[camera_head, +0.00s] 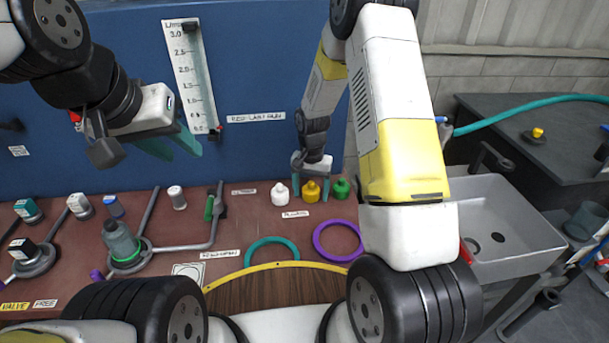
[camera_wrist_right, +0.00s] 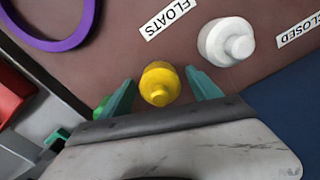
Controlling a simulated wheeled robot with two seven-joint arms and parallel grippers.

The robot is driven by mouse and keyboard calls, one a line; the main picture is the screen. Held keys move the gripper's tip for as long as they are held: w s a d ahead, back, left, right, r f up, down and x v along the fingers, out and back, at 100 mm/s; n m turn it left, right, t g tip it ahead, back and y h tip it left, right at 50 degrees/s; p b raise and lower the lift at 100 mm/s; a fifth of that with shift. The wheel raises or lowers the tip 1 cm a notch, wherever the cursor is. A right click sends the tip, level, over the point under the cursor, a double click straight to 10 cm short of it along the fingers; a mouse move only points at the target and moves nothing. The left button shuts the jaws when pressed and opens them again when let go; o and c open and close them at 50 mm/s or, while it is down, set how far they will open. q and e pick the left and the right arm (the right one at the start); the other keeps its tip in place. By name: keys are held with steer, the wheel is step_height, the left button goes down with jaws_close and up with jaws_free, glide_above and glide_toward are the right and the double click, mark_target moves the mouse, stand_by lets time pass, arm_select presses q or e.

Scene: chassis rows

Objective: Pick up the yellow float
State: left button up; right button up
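The yellow float (camera_head: 311,192) stands upright on the brown bench top, between a white float (camera_head: 280,194) and a green float (camera_head: 341,189). My right gripper (camera_head: 311,184) is over the yellow float, with one finger on each side of it. In the right wrist view the yellow float (camera_wrist_right: 160,84) sits between the two teal fingertips (camera_wrist_right: 161,80), with a gap on both sides. That gripper is open. The white float (camera_wrist_right: 228,41) is beside it there. My left gripper (camera_head: 178,146) is raised at the left before the blue panel, its fingers apart and empty.
A purple ring (camera_head: 338,241) and a teal ring (camera_head: 271,252) lie in front of the floats. Pipes with valves and a grey-green bottle (camera_head: 121,241) stand at the left. A grey sink (camera_head: 499,225) is at the right. A gauge scale (camera_head: 191,75) hangs on the blue panel.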

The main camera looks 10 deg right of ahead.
mark_target(311, 181)
steer(key=c, duration=1.3)
steer(key=shift+r, duration=0.1)
steer(key=shift+r, duration=0.5)
step_height(311, 181, up, 2)
steer(key=shift+r, duration=0.1)
steer(key=shift+s+d+r, duration=0.15)
steer(key=shift+s+d, duration=0.2)
steer(key=shift+s, duration=0.25)
steer(key=s+d, duration=0.2)
steer(key=s, duration=0.2)
steer(key=s+d+r, duration=0.1)
steer(key=s+d, duration=0.2)
steer(key=s, duration=0.1)
steer(key=s+d, duration=0.2)
steer(key=s, duration=0.2)
steer(key=shift+s+d+r, duration=0.15)
steer(key=shift+s, duration=0.25)
